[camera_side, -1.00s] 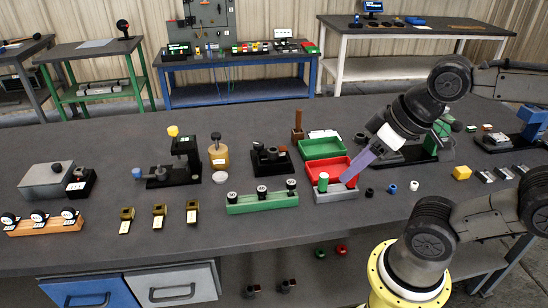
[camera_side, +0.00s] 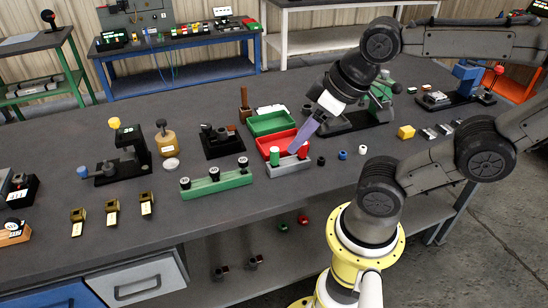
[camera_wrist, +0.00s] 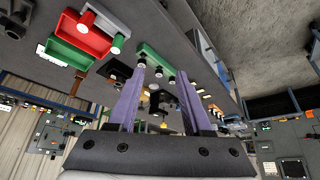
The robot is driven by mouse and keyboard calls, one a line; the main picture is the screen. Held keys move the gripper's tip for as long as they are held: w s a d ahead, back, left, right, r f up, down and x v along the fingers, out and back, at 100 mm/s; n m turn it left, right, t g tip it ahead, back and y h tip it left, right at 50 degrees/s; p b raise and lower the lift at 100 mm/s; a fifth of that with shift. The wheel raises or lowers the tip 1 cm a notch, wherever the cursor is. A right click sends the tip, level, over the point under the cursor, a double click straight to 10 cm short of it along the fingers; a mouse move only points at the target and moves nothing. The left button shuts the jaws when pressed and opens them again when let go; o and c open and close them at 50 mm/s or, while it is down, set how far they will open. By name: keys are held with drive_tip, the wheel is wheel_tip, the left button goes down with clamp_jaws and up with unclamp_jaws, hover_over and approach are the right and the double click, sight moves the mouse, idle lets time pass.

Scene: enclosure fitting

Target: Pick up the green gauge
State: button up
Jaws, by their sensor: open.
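The green gauge, a short green cylinder (camera_side: 275,156) with a pale end, stands upright at the left end of a grey block (camera_side: 279,171) in front of the red tray. The wrist view shows the green gauge (camera_wrist: 119,43) left of my fingers, and a red cylinder (camera_wrist: 88,18) on the same block. My gripper (camera_side: 295,149) has purple fingers and reaches down at a slant to the right of the green gauge, apart from it. In the wrist view my gripper (camera_wrist: 161,72) is open, with nothing between its fingers.
A red tray (camera_side: 264,147) and a green tray (camera_side: 257,127) lie behind the block. A green rack (camera_side: 215,183) with several black-and-white knobs stands to the left.

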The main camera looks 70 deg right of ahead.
drive_tip(key=shift+o, duration=1.4)
drive_tip(key=m+g, duration=0.6)
drive_tip(key=m, duration=1.2)
hover_over(274, 149)
wheel_tip(274, 149, down, 2)
drive_tip(key=f, duration=0.7)
drive_tip(key=shift+d+f, duration=0.25)
drive_tip(key=shift+f, duration=0.1)
drive_tip(key=shift+s+a+f, duration=0.1)
drive_tip(key=shift+a+f, duration=0.05)
drive_tip(key=shift+f, duration=1.35)
drive_tip(key=shift+a+f, duration=0.15)
drive_tip(key=shift+f, duration=1.3)
